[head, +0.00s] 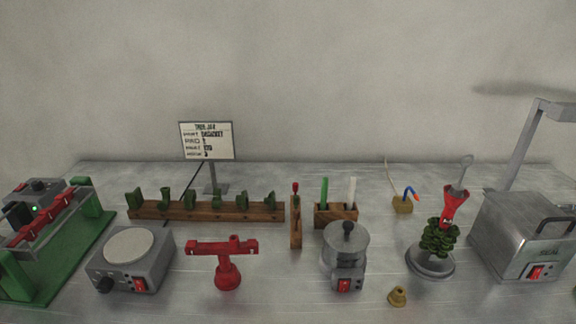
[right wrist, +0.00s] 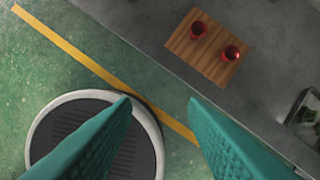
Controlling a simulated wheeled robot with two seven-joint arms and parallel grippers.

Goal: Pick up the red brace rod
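A slim red upright piece (head: 295,188) stands at a narrow wooden block (head: 296,232) near the middle of the bench in the head view; it looks like the red rod, but it is too small to be sure. Beside it a wooden holder (head: 336,220) carries a green rod (head: 325,189) and a white rod (head: 351,189). My right gripper (right wrist: 160,105) is open and empty in the right wrist view, with its two teal fingers apart over the floor in front of a counter. Neither gripper shows in the head view, so my left gripper is unseen.
Around the rods stand a red T-shaped stand (head: 227,262), a round-lidded metal pot (head: 345,250), a grey hotplate (head: 130,262) and a green wax tree (head: 438,240). A wooden rack (head: 170,210) is behind. The right wrist view shows a wooden board (right wrist: 208,62) with two red cups.

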